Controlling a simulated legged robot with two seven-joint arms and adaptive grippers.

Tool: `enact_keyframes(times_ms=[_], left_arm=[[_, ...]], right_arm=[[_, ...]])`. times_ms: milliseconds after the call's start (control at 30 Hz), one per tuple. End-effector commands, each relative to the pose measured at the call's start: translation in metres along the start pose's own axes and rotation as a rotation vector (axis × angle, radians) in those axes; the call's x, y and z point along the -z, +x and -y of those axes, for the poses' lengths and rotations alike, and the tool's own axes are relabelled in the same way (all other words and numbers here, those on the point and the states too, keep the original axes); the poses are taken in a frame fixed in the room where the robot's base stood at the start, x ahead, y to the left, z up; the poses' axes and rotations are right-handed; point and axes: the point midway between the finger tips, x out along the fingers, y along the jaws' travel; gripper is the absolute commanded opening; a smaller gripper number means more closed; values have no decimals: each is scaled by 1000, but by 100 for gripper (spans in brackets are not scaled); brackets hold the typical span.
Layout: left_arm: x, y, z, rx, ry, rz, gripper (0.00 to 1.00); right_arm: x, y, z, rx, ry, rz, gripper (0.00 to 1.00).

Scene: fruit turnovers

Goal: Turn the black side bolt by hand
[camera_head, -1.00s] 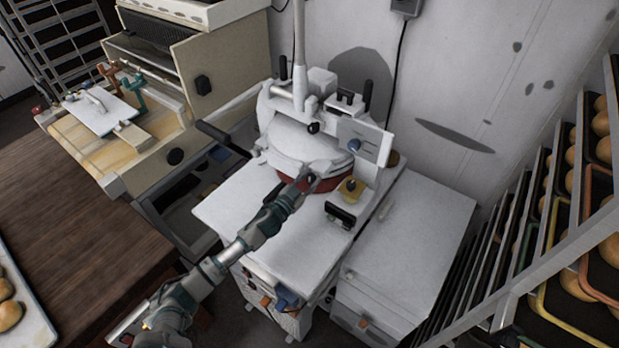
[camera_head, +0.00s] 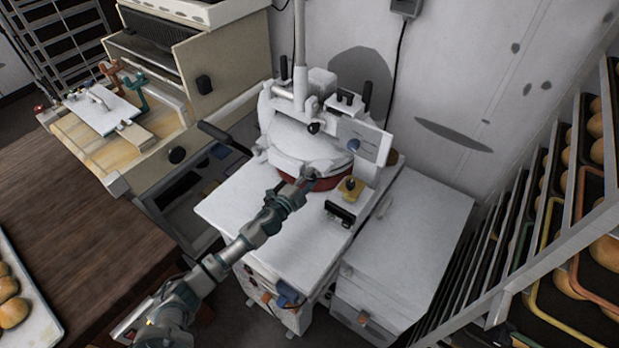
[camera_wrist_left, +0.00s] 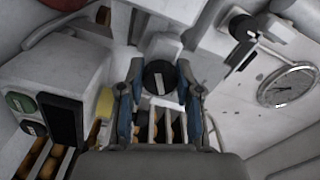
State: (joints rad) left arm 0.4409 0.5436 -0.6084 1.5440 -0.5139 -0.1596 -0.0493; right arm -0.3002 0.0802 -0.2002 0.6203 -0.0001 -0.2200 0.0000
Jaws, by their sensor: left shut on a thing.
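The black side bolt is a round black knob (camera_wrist_left: 159,77) with a pale bar across its face, seen in the left wrist view. It sits between the two fingers of my left gripper (camera_wrist_left: 160,88), which are shut on it from both sides. In the head view my left gripper (camera_head: 309,179) reaches to the front of the white machine (camera_head: 300,145), beside its red lower ring (camera_head: 328,183). The bolt cannot be made out there, behind the gripper. My right gripper is in neither view.
A yellow part (camera_head: 350,188) and a black handle (camera_head: 340,214) stand just right of my gripper. A white cabinet (camera_head: 415,235) is beside the machine. Racks of baked goods (camera_head: 560,220) fill the right side. A wooden table (camera_head: 75,235) is at left.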

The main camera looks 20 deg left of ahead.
Motion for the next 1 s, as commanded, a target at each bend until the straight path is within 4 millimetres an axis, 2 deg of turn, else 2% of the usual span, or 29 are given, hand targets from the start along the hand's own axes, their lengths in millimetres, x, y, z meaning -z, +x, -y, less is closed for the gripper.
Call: enact_keyframes(times_ms=[200, 500, 1000], left_arm=[[0, 0, 1, 0, 193, 1, 0], [0, 0, 0, 0, 389, 1, 0], [-1, 0, -2, -2, 495, 1, 0]], right_arm=[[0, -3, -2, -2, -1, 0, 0], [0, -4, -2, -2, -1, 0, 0], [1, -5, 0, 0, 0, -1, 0]])
